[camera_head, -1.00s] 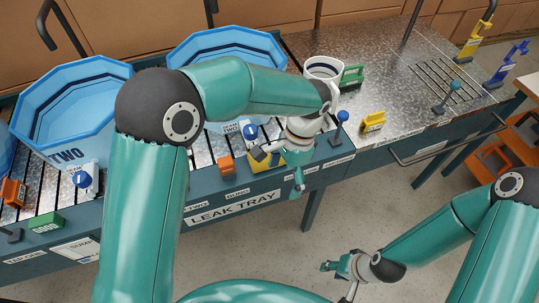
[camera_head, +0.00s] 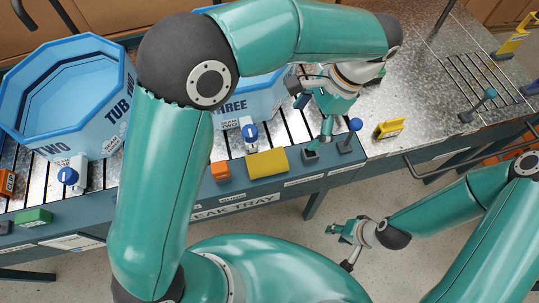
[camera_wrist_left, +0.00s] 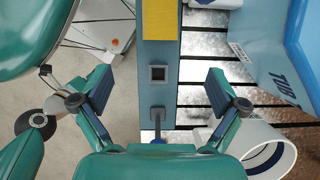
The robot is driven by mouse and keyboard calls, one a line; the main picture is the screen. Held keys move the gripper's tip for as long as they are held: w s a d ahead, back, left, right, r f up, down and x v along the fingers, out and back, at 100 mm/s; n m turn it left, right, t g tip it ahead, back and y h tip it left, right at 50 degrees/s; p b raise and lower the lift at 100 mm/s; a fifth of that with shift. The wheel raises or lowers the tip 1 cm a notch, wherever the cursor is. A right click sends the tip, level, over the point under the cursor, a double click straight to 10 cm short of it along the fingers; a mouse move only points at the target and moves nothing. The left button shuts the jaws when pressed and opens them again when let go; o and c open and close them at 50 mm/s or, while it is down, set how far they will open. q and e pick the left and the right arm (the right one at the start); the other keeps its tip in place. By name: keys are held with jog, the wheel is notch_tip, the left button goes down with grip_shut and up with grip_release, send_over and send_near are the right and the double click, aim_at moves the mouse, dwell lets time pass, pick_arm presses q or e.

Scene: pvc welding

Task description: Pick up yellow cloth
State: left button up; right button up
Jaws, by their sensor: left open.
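The yellow cloth (camera_head: 267,163) is a flat yellow rectangle on the bench's front rail, between an orange block and a square socket. In the left wrist view the yellow cloth (camera_wrist_left: 153,22) is at the top edge, partly cut off. My left gripper (camera_head: 314,118) is open and empty, to the right of the cloth. In the left wrist view its fingers (camera_wrist_left: 159,77) are spread to either side of the dark square socket (camera_wrist_left: 158,73), with the cloth beyond them. My right gripper (camera_head: 339,248) looks open and empty, over the floor in front of the bench.
Blue tub TWO (camera_head: 65,95) and tub THREE (camera_head: 252,97) stand behind the rail. A blue-knobbed lever (camera_head: 354,126) stands right of the socket. A white pipe (camera_wrist_left: 268,152) is near my left gripper's right finger. A yellow holder (camera_head: 389,128) sits on open metal worktop.

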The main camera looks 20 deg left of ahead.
pick_arm(q)
send_near(275, 158)
jog(key=x, duration=0.5)
jog(key=shift+w+f, duration=0.15)
jog(key=shift+w, duration=0.05)
jog(key=shift+p+x, duration=0.4)
jog(key=shift+x, duration=2.2)
jog(key=shift+s, duration=0.2)
jog(key=c, duration=1.2)
jog(key=shift+c, duration=0.2)
notch_tip(275, 158, up, 20)
